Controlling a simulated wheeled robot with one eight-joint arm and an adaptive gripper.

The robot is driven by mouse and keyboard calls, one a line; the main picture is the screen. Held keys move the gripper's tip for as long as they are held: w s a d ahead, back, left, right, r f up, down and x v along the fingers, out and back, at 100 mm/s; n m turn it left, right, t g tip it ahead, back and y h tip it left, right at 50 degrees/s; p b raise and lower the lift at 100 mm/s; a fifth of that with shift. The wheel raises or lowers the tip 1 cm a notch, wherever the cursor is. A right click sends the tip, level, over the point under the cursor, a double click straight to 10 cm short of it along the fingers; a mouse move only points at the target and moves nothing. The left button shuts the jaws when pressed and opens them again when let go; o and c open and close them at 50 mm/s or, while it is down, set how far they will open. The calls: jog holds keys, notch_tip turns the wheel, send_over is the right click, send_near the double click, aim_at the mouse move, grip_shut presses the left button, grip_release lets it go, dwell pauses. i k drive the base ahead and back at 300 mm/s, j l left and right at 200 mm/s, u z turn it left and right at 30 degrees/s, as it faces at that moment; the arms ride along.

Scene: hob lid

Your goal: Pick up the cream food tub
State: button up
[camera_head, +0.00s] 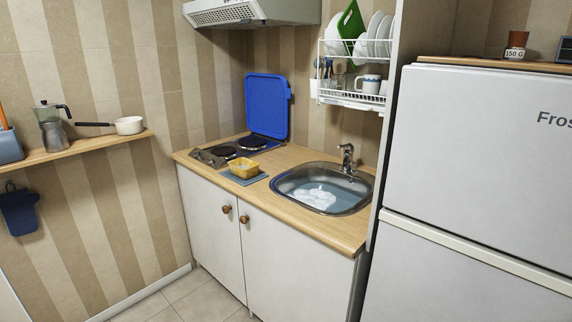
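A small yellow-orange tub (243,168) with a paler inside stands on a blue-grey mat (262,177) on the wooden worktop, between the hob and the sink. It is the only tub-like thing I can make out on the worktop, and its colour looks more yellow than cream. Its contents are too small to tell. My gripper is not in view, and nothing is seen touching the tub.
Behind the tub are the hob (208,159) and its raised blue lid (267,106). The sink (285,187), with tap (347,157), holds water and white foam. A dish rack (350,98) hangs above. The fridge (480,140) stands right. Floor (190,295) shows in front.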

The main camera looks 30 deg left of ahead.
aim_at(244, 168)
jog(key=i+j+z, duration=0.1)
jog(key=j+z, duration=0.3)
jog(key=j, duration=0.9)
jog(key=k+j+z, duration=0.1)
jog(key=j+z, duration=0.35)
jog(key=j, duration=0.85)
